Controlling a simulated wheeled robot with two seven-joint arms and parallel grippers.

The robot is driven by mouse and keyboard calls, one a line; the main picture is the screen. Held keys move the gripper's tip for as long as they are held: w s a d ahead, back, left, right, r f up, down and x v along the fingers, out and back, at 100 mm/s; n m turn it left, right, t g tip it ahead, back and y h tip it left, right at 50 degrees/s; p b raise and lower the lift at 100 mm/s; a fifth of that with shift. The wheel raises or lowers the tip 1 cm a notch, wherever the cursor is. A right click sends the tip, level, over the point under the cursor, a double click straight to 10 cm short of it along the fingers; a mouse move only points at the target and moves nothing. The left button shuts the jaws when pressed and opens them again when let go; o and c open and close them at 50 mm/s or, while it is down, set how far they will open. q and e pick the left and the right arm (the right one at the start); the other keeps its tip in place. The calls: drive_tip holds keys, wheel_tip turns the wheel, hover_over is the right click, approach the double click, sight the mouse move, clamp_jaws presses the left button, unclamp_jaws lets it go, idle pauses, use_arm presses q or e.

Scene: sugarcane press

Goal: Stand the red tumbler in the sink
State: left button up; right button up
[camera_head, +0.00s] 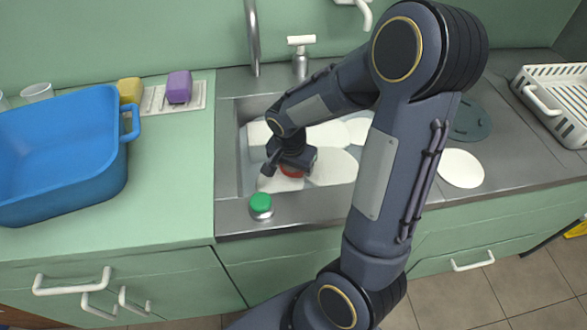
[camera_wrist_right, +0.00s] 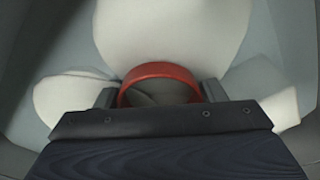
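The red tumbler (camera_head: 291,171) is low in the sink (camera_head: 227,150), mostly hidden under my right gripper (camera_head: 283,165). In the right wrist view the tumbler (camera_wrist_right: 160,69) shows as a red rim seen from above, with its opening facing the camera. The fingers of my right gripper (camera_wrist_right: 160,95) lie on both sides of the rim and seem to touch it, so it looks shut on the tumbler. Whether the tumbler's base touches the sink bottom is hidden. My left gripper is not in view.
White plates (camera_head: 334,168) lie in the sink around the tumbler. A green-capped jar (camera_head: 261,205) stands at the sink's front edge. A blue tub (camera_head: 60,150) is at left; a white dish rack (camera_head: 555,95) is at right. A faucet (camera_head: 252,40) rises behind.

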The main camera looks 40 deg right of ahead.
drive_tip(key=o, duration=0.3)
drive_tip(key=shift+r, duration=0.1)
drive_tip(key=shift+r+p, duration=0.3)
drive_tip(key=shift+r, duration=0.05)
wheel_tip(320, 180, up, 11)
drive_tip(key=a+p, duration=0.1)
drive_tip(key=p, duration=0.1)
drive_tip(key=s+a+r+n+t+y, duration=0.1)
drive_tip(key=s+a+n, duration=0.2)
drive_tip(key=s, duration=0.1)
drive_tip(key=s+a+r+n+t+y, duration=0.2)
drive_tip(key=s+a+n, duration=0.1)
drive_tip(key=s+n, duration=0.1)
drive_tip(key=s+a+r+n+t+y, duration=0.1)
drive_tip(key=s+a+n, duration=0.2)
drive_tip(key=s, duration=0.2)
drive_tip(key=shift+s+a+r+t+y, duration=0.3)
drive_tip(key=shift+s+r+t+y, duration=0.05)
drive_tip(key=shift+s+t+y, duration=0.05)
drive_tip(key=shift+s+a+n, duration=0.2)
drive_tip(key=shift+a+n, duration=0.1)
drive_tip(key=shift+n, duration=0.3)
